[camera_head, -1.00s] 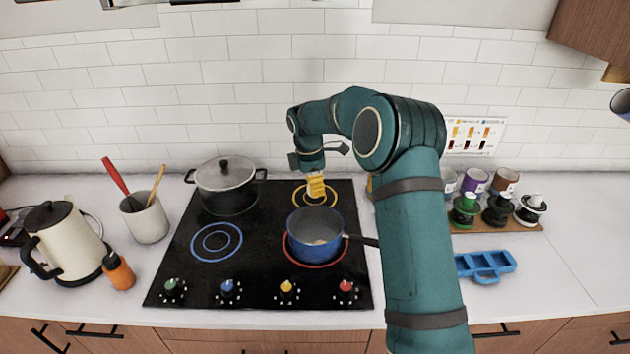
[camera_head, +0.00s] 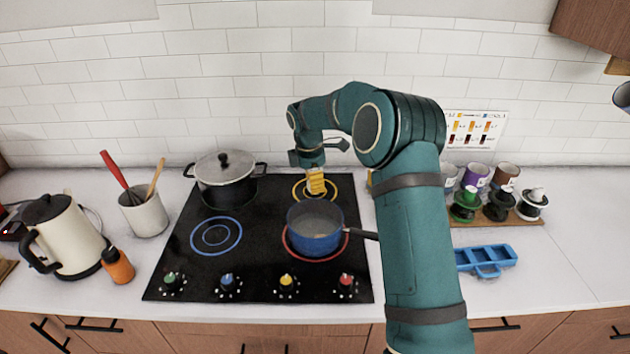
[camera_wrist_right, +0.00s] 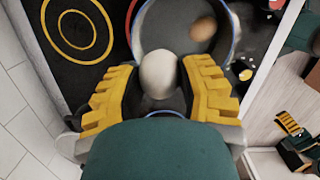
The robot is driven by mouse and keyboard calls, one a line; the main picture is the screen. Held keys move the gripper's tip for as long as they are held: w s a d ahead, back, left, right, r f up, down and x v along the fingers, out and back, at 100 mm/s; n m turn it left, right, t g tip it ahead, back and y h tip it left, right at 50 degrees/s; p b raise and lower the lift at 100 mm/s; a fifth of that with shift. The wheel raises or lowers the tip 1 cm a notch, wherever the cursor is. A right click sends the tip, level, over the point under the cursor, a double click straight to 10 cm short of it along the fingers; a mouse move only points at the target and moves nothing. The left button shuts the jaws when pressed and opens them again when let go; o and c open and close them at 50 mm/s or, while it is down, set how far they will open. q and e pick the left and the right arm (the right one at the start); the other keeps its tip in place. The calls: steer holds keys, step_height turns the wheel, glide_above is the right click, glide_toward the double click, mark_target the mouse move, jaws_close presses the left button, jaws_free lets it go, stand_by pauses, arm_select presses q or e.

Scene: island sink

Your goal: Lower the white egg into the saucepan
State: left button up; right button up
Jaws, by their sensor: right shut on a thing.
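The white egg (camera_wrist_right: 158,73) sits between the yellow fingers of my right gripper (camera_wrist_right: 162,86), which is shut on it. In the head view this gripper (camera_head: 316,183) hangs at the back edge of the blue saucepan (camera_head: 315,243), above the rim. The egg is hard to make out there. In the wrist view the egg overlaps the near part of the saucepan's opening, and the pan's rim (camera_wrist_right: 235,38) curves around beyond it. A brown egg (camera_wrist_right: 203,28) lies inside the pan. How high the white egg is above the pan is unclear. My left gripper is not in view.
The saucepan stands on the red-ringed burner, its dark handle (camera_head: 362,234) pointing right behind my forearm. A lidded pot (camera_head: 226,180) stands at the back left of the black cooktop (camera_head: 190,275). A blue tray (camera_head: 486,261) lies to the right. The yellow-ringed burner is empty.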

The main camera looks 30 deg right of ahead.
steer(key=shift+f+b, duration=2)
steer(key=shift+f, duration=2.55)
steer(key=shift+f, duration=0.2)
steer(key=o, duration=0.8)
steer(key=shift+c, duration=0.2)
steer(key=r, duration=0.4)
steer(key=a+r, duration=0.1)
steer(key=r, duration=0.7)
steer(key=shift+w+a, duration=0.2)
